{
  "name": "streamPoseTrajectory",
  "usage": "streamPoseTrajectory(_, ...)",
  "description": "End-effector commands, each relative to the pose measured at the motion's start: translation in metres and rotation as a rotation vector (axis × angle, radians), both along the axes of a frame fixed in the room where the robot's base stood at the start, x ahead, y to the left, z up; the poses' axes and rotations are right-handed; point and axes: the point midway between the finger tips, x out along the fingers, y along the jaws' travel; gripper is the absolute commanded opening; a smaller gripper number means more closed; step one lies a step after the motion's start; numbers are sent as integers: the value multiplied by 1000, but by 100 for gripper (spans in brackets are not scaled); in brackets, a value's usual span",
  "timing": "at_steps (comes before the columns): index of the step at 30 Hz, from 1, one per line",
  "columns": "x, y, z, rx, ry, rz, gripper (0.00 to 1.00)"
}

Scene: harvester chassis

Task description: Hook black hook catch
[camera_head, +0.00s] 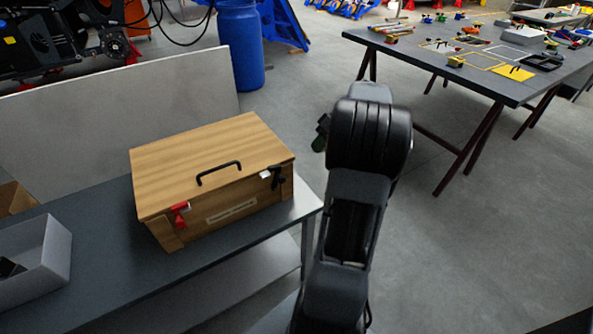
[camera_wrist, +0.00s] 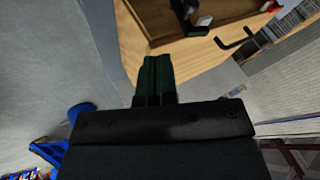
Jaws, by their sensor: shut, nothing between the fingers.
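A wooden box (camera_head: 200,175) with its lid down stands on the grey bench. The black hook catch (camera_head: 276,178) is on the right part of its front face, beside a small white piece. It also shows at the top of the wrist view (camera_wrist: 187,12). A red catch (camera_head: 180,212) is on the left part of the front. My gripper (camera_wrist: 156,62) is shut and empty, its dark green fingers together. They are apart from the catch in the picture. In the head view my gripper (camera_head: 321,133) is mostly hidden behind my arm, right of the box. Whether the hook is engaged is too small to tell.
A black handle (camera_head: 218,172) stands up from the lid. A grey bin (camera_head: 40,262) is on the bench's left end, and a pale panel (camera_head: 120,95) rises behind the box. A blue barrel (camera_head: 240,45) and a tool table (camera_head: 450,75) stand farther back. Open floor lies at right.

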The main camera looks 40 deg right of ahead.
Motion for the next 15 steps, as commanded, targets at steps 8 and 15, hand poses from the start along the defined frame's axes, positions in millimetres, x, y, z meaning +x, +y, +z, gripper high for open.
streamPoseTrajectory(8, 10, 8, -32, 11, -20, 6, 0)
streamPoseTrajectory(15, 25, 31, -68, 10, -18, 5, 0)
